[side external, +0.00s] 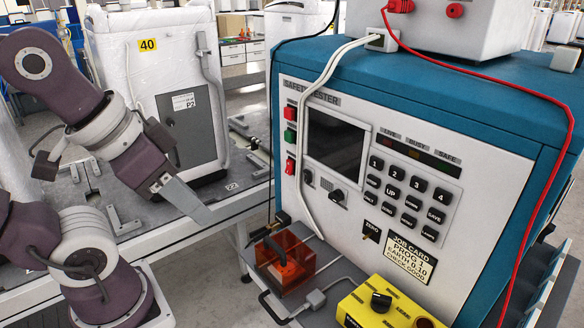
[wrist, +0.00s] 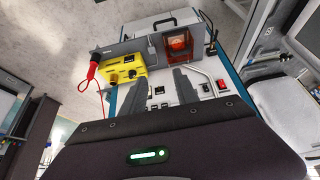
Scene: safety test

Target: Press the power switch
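The white-fronted safety tester (side external: 440,226) with a blue casing stands at the right in the side external view. On its left edge are a red button (side external: 291,113), a green button (side external: 290,135) and a red rocker switch (side external: 290,166); I cannot read which is marked as power. My gripper (side external: 196,203) is left of the panel, apart from it, fingers pointing down and right. The wrist view shows its two dark fingers (wrist: 157,88) spread with nothing between them. A small red switch (wrist: 220,84) shows right of the fingers there.
An orange transparent box (side external: 285,262) and a yellow box (side external: 385,305) stand on the shelf before the panel. A white cable (side external: 312,150) hangs down the panel near the switches. A red cable (side external: 535,100) runs at right. A white appliance (side external: 150,85) stands behind my arm.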

